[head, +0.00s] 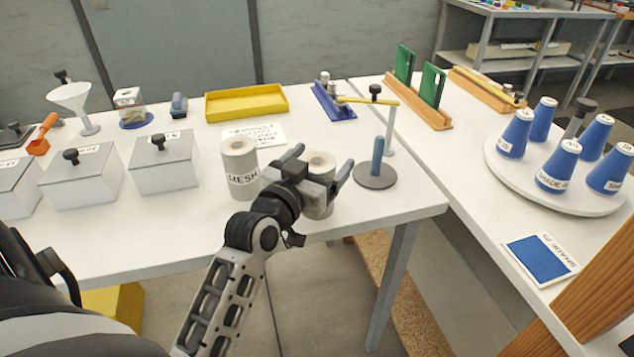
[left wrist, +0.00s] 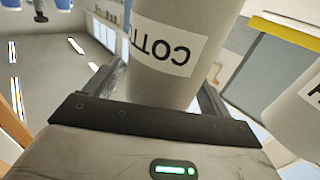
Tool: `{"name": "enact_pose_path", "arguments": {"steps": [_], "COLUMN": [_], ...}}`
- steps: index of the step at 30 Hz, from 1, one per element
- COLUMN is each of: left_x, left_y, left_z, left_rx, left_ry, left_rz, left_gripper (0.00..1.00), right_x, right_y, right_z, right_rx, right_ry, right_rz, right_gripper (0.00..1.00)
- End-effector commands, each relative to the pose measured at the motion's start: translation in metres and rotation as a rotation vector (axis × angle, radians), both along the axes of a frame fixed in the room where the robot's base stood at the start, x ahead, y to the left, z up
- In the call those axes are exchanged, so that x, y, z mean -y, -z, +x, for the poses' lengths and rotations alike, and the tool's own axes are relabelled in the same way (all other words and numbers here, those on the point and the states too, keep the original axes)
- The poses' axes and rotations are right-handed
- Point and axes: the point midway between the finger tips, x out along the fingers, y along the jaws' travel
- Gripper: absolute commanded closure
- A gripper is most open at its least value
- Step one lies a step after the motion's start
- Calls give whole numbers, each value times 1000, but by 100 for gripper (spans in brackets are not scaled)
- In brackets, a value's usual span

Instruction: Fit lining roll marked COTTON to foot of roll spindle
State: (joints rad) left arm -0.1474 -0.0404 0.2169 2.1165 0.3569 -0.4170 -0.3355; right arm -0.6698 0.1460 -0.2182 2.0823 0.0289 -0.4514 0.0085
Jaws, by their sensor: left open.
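The lining roll marked COTTON (left wrist: 175,45) is a pale grey cylinder; its label, partly readable, shows upside down in the left wrist view. In the head view the roll's top (head: 320,161) shows behind my wrist, and its label is hidden. My left gripper (head: 322,160) is open, with one finger on each side of this roll; I cannot tell whether they touch it. The roll spindle (head: 377,157) is a blue post on a round grey foot (head: 375,178), bare, just right of the gripper. My right gripper is not in view.
A roll marked MESH (head: 240,170) stands close left of the gripper. Lidded grey boxes (head: 163,165) stand farther left. A post with a yellow arm (head: 391,125) stands behind the spindle. A blue press-like tool (head: 333,102) and yellow tray (head: 246,103) are at the back.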

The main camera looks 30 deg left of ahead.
Motion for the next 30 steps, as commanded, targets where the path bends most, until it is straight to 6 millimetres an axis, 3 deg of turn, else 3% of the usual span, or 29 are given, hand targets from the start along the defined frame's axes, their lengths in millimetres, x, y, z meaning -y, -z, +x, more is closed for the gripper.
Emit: {"name": "enact_pose_path", "arguments": {"steps": [3, 10, 17, 25, 30], "left_x": [-1, -1, -1, -1, -1], "left_y": [0, 0, 0, -4, -31], "left_z": [9, 10, 10, 10, 10], "left_rx": [0, -1, -1, 3, 8], "left_ry": [0, 1, 1, 1, 0], "left_rz": [0, 1, 1, 1, 2], "left_gripper": [17, 17, 81, 83, 83], "right_x": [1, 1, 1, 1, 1], "right_y": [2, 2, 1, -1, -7], "right_z": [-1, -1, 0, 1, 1], "right_rx": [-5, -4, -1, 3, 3], "right_ry": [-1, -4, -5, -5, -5], "right_rz": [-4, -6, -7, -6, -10], "right_gripper": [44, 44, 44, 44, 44]}}
